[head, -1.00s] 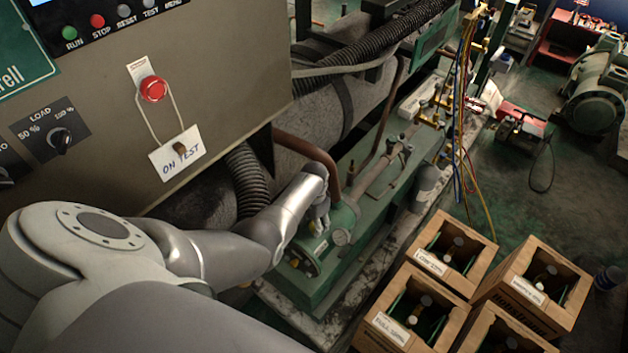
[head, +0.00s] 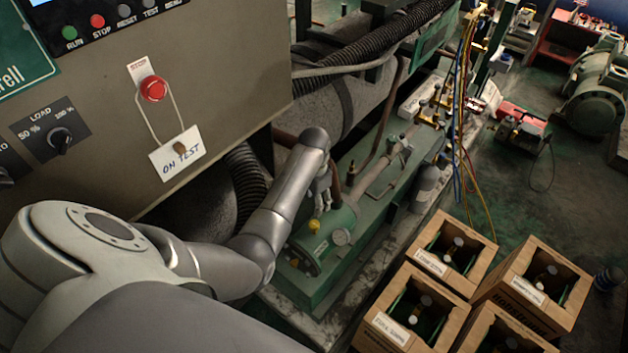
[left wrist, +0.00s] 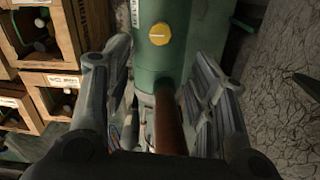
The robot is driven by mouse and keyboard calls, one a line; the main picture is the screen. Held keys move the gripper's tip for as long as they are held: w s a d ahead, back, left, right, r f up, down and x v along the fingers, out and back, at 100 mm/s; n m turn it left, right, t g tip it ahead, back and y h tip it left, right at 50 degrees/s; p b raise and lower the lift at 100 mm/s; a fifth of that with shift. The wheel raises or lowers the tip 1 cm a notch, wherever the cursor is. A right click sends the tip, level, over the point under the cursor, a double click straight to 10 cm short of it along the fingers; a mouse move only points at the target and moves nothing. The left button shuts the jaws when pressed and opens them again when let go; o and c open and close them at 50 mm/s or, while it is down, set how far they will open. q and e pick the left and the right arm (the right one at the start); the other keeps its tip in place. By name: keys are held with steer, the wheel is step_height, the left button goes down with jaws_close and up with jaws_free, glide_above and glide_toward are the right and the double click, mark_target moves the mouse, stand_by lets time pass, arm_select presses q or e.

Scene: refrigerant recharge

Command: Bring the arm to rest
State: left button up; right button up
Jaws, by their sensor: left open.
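My left arm comes in from the lower left of the head view. My right gripper is not in view.
A grey control panel (head: 215,70) with a red stop button (head: 153,88) stands close at the left. Wooden crates (head: 440,268) holding bottles stand at the lower right. Yellow, red and blue hoses (head: 460,130) hang behind. Green floor (head: 535,190) is open at the right.

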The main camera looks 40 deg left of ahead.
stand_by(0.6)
arm_select(q)
steer(key=s+d+t+y, duration=0.15)
steer(key=s+d, duration=0.25)
steer(key=s, duration=0.8)
steer(key=s+d+r+t+h, duration=0.1)
steer(key=s+d+r, duration=0.3)
steer(key=s, duration=0.3)
steer(key=s+d+r+t+h, duration=0.1)
steer(key=s+d+r, duration=0.35)
steer(key=s, duration=0.25)
step_height(320, 180, down, 25)
steer(key=s+g, duration=0.1)
steer(key=s+a+f+g, duration=0.1)
steer(key=s+a+f, duration=0.1)
steer(key=s+f, duration=1.5)
steer(key=shift+s+a+f, duration=0.2)
steer(key=shift+s+a, duration=0.05)
steer(key=shift+a, duration=0.1)
